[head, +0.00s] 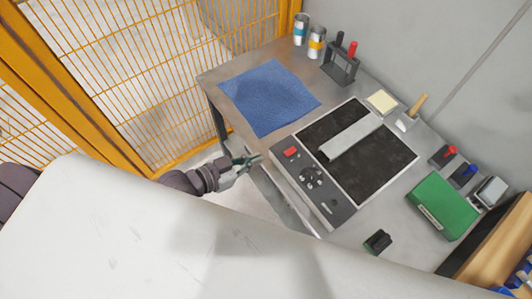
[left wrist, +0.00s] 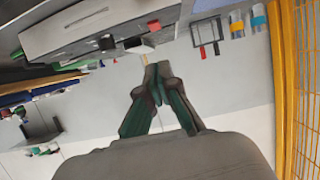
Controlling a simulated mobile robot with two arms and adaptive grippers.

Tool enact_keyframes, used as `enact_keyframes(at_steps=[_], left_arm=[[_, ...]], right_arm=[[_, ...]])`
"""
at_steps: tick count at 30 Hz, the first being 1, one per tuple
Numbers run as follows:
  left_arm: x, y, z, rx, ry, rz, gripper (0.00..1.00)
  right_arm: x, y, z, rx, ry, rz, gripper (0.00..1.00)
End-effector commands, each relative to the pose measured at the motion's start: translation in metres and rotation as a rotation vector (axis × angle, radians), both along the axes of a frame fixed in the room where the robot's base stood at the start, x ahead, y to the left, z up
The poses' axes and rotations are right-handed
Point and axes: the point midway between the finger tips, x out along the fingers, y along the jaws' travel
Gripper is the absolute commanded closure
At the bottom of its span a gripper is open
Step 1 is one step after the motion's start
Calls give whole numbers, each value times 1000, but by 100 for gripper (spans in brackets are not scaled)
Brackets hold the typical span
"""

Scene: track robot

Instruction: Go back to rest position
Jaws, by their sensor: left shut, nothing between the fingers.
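My left gripper (head: 246,163) is in front of the metal workbench's left front edge in the head view, apart from anything on the bench. Its fingers are together and hold nothing. In the left wrist view the left gripper (left wrist: 154,72) shows with its dark and green fingers meeting at the tips. My right gripper is not in view. The metal workbench (head: 232,82) carries a black-topped device (head: 390,158) with a grey metal bar (head: 348,137) lying on it. The device's front panel has a red switch and a dark knob.
A blue cloth (head: 268,97) lies at the bench's far left. Cans (head: 316,45), a dark rack (head: 341,68), a yellow pad (head: 381,102), a brush (head: 412,113) and a green box (head: 442,206) stand along the back and right. A yellow mesh fence (head: 150,80) bounds the left.

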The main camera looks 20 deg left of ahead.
Motion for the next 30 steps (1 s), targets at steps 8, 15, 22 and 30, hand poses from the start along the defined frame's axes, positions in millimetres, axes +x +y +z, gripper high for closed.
enact_keyframes(at_steps=[8,15,22,30], left_arm=[[-6,4,2,-1,-1,-1,100],[-6,4,2,-1,-1,-1,100],[-5,5,-1,2,2,3,100],[-1,59,-111,128,142,158,100]], right_arm=[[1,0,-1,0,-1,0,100],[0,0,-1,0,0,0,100],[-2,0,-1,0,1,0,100],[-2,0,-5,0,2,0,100]])
